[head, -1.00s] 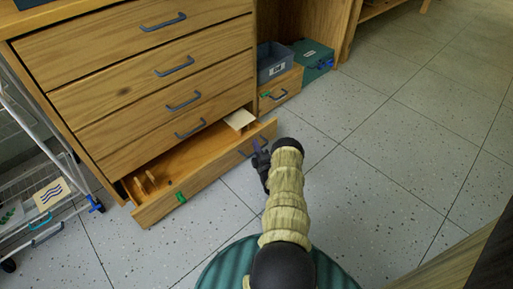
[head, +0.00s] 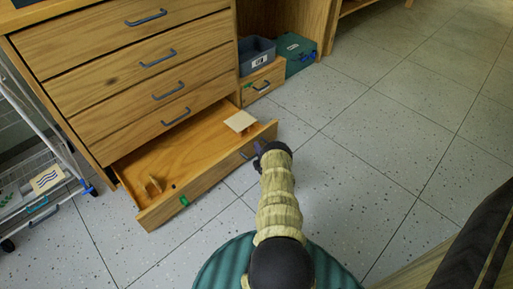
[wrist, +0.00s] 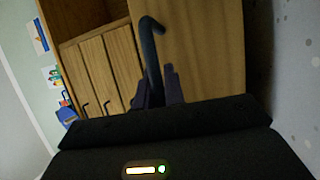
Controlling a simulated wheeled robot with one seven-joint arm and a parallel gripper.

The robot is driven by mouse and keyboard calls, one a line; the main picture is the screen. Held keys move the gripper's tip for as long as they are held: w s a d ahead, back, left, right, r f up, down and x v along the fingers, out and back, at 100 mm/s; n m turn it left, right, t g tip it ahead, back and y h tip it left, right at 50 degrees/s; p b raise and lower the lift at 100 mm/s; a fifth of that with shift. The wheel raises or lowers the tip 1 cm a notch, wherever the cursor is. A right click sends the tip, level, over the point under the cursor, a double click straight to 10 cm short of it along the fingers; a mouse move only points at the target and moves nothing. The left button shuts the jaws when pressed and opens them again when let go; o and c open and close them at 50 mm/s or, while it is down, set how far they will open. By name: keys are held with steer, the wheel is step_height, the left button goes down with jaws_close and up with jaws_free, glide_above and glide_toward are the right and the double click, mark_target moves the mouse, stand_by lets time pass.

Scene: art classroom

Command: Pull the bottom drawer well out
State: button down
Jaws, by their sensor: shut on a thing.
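The bottom drawer (head: 215,178) is pulled out of the wooden drawer cabinet (head: 110,75), with its inside showing in the head view. A pale flat square piece (head: 240,121) and a small wooden piece (head: 153,186) are in it. My gripper (head: 257,158) is at the right part of the drawer front, largely hidden behind my arm. In the wrist view my gripper (wrist: 157,88) is shut on the dark bar handle (wrist: 150,42), which stands between its fingers.
The drawers above are closed. A white wire cart (head: 40,190) stands close at the left. A grey bin (head: 257,55) on a small wooden drawer unit (head: 264,82) and a green box (head: 297,52) are at the back. The tiled floor (head: 390,150) at right is clear.

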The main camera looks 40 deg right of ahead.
steer(key=c, duration=1.5)
jaws_free()
steer(key=shift+r, duration=0.1)
